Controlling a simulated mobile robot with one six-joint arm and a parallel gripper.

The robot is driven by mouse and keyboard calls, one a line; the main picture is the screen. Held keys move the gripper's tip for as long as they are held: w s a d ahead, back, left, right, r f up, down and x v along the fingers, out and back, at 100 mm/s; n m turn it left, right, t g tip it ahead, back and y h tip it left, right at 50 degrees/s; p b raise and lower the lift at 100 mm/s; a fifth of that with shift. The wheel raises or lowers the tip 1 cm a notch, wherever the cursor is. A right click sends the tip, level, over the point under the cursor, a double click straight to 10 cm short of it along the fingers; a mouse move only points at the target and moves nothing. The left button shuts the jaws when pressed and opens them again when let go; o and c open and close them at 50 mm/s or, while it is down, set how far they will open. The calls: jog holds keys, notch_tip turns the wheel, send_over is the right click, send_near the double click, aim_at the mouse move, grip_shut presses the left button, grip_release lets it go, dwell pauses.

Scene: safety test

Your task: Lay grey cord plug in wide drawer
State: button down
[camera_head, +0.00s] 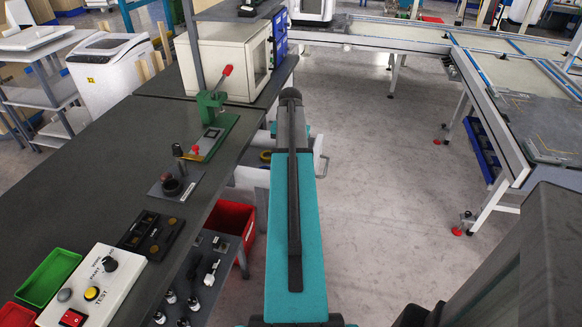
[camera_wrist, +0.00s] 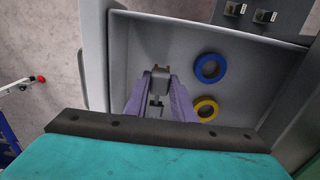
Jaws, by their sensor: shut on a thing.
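In the wrist view my gripper (camera_wrist: 160,92) has purple fingers shut on the grey cord plug (camera_wrist: 160,76), whose two prongs point away from me. The plug is over the inside of the wide drawer (camera_wrist: 142,38), a pale grey open box. I cannot tell whether the plug touches the drawer floor. A blue ring (camera_wrist: 209,68) and a yellow ring (camera_wrist: 205,109) lie in the drawer, right of the plug. In the head view the drawer (camera_head: 249,176) is pulled out beside the bench, partly hidden by my teal arm. My gripper and the plug are hidden there.
A dark panel with small plugs (camera_wrist: 264,16) is beyond the drawer's right side. In the head view the dark bench (camera_head: 95,165) carries a green press (camera_head: 212,120), a cream cabinet (camera_head: 215,60) and a button box (camera_head: 95,285). A red bin (camera_head: 232,218) stands below. The floor to the right is clear.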

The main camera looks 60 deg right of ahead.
jog(key=shift+f, duration=0.1)
jog(key=shift+f, duration=1.8)
jog(key=shift+f, duration=0.1)
jog(key=c, duration=1.5)
grip_release()
jog(key=shift+r, duration=6.15)
jog(key=shift+r, duration=0.1)
